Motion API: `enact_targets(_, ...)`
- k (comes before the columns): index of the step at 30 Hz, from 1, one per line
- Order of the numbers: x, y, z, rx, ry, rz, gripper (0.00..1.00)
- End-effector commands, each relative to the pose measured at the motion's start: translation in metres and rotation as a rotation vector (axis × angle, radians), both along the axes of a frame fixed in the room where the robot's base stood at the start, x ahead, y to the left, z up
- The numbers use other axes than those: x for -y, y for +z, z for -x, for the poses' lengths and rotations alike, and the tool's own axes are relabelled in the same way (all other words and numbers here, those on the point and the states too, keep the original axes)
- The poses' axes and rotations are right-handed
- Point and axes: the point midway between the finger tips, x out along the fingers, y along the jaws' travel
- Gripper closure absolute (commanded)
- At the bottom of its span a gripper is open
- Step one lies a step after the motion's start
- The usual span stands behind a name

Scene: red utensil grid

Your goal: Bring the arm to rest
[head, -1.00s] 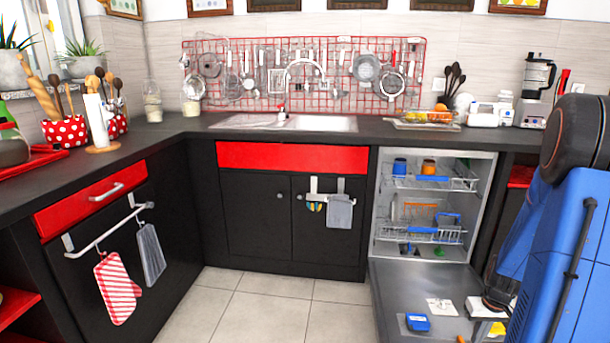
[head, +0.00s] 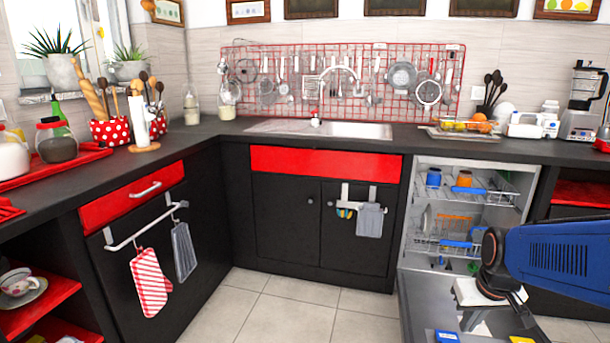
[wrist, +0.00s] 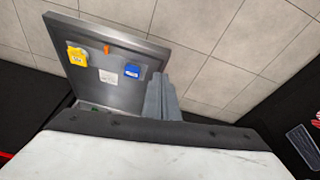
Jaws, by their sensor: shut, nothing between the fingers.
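My blue arm (head: 560,255) comes in from the right edge in the head view, its dark wrist joint in front of the open dishwasher. My gripper (head: 473,321) hangs below it, over the lowered dishwasher door (head: 415,300). Its grey fingers (wrist: 161,98) show in the wrist view, shut and empty, beside the door's edge in the picture. The wrist view also shows a yellow item (wrist: 77,55), an orange item (wrist: 106,49), a white item (wrist: 108,77) and a blue item (wrist: 132,71) on the door. Part of the dishwasher is hidden behind my arm.
Dishwasher racks (head: 460,185) hold blue and orange cups and other dishes. The dark counter (head: 215,130) runs behind, with a sink (head: 350,130) and a red utensil grid (head: 330,108). Tiled floor (head: 290,305) is clear left of the door.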

Motion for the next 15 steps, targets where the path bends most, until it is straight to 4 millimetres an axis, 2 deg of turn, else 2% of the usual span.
enact_targets(6, -0.039, 0.031, 0.032, 0.051, 0.039, 0.000, 1.00)
enact_targets(15, -0.079, 0.058, 0.085, 0.112, 0.084, -0.012, 1.00)
